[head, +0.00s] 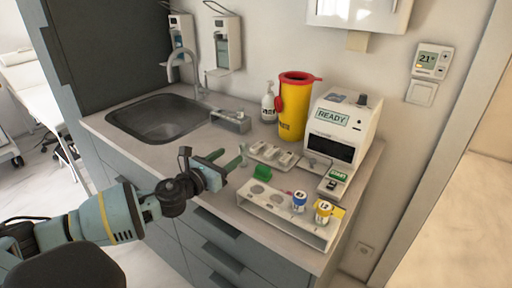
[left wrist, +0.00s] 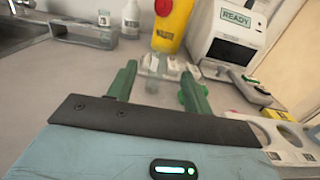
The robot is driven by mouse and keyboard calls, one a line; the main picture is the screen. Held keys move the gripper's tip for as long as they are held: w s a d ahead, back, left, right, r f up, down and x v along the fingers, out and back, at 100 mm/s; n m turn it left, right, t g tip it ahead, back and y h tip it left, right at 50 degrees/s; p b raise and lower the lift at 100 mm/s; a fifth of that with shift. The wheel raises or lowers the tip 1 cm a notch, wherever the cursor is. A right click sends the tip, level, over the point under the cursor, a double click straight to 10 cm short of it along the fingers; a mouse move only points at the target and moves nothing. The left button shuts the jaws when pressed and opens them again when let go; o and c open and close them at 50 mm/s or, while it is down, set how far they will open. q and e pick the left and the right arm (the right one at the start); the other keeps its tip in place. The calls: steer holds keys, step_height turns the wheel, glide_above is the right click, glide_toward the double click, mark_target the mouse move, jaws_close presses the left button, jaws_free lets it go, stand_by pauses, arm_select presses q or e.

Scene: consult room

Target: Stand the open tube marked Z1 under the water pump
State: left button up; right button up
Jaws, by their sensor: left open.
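My left gripper (head: 231,157) is open over the counter, its green fingers spread and pointing toward the back right. I cannot tell for sure which thing is the water pump; a white pump bottle (head: 269,103) stands at the back by the wall. My right gripper is not in view.
A white rack (head: 270,205) holds a blue-capped and a yellow-capped tube; a green block (head: 262,173) is beside it. Behind are a small white tray (head: 273,155), a yellow bin (head: 294,108) and a white READY machine (head: 343,130). A grey bracket (head: 231,121) stands by the sink (head: 160,122).

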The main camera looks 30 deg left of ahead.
mark_target(240, 148)
arm_select(q)
steer(key=shift+w, duration=0.35)
steer(key=shift+r, duration=0.2)
steer(key=shift+w, duration=0.25)
steer(key=shift+w+d+f, duration=0.1)
steer(key=shift+w, duration=1.15)
steer(key=w, duration=0.3)
steer(key=shift+w+d, duration=0.15)
steer(key=shift+w, duration=0.05)
steer(key=shift+w+d, duration=0.1)
steer(key=shift+w, duration=0.3)
steer(key=shift+f, duration=0.1)
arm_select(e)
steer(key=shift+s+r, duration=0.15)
